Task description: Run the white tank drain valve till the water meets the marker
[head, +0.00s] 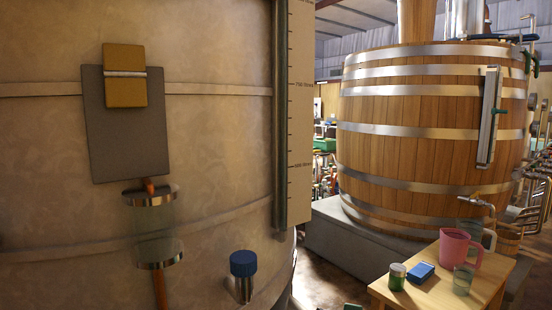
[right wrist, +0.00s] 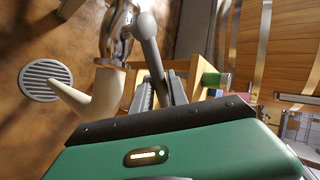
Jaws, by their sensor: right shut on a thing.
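The pale tank (head: 60,220) fills the left of the head view. A dark vertical tube (head: 280,130) runs beside a scale board (head: 301,120) with litre marks; I cannot make out a water level or a separate marker. In the right wrist view, a steel valve (right wrist: 116,35) with a grey round-ended lever (right wrist: 150,45) stands above a pale curved spout (right wrist: 95,105). My right gripper (right wrist: 163,92), with its green body, is shut on the lever, whose gripped end is partly hidden. I see no clear water stream. My left gripper is in neither view.
A round floor drain (right wrist: 46,80) lies beside the spout. A glass section with steel collars (head: 155,225) and a blue-capped fitting (head: 243,264) are on the tank front. A wooden table (head: 440,290) holds a pink jug (head: 455,247), blue box and glass. A wooden vat (head: 425,140) stands behind.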

